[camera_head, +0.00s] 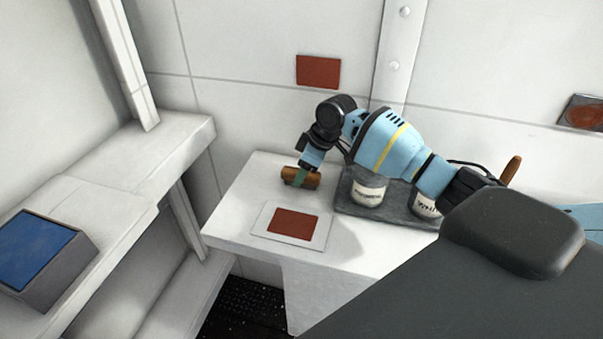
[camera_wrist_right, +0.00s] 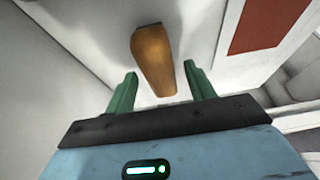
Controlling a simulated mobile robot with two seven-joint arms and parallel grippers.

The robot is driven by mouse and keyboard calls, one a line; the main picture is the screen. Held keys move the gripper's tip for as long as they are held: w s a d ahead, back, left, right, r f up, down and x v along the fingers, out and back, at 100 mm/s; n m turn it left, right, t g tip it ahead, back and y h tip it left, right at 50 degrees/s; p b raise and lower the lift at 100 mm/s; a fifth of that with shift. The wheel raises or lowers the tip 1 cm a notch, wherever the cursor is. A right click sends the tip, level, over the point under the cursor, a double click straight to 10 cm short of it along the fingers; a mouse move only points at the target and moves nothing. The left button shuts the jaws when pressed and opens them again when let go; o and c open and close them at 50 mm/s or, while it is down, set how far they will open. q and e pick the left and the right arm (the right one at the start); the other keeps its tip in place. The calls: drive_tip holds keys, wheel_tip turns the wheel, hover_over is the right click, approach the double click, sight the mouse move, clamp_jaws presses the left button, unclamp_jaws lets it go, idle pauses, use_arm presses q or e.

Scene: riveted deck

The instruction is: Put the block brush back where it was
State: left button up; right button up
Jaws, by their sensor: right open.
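The block brush, a brown wooden piece (camera_head: 312,181), is at the back left of the white counter (camera_head: 245,200), near the wall. In the right wrist view the brush (camera_wrist_right: 153,58) shows as a tapered orange-brown bar on or just over a pale surface. My right gripper (camera_head: 300,179) is at the brush, its green fingers partly covering it. In the wrist view the fingers stand apart on both sides of the brush, with a visible gap to each. Bristles are not visible. My left gripper is not in view.
A white plate with a red-brown square (camera_head: 294,224) lies in front of the brush. A grey tray (camera_head: 387,207) to the right holds labelled jars (camera_head: 368,192), partly behind my arm. A blue-topped box (camera_head: 38,252) sits on the left ledge. A red-brown panel (camera_head: 318,71) is on the wall.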

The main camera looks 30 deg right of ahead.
drive_tip(key=v, duration=1)
drive_tip(key=shift+r+p, duration=0.25)
drive_tip(key=shift+p, duration=0.1)
drive_tip(key=shift+s+d, duration=0.1)
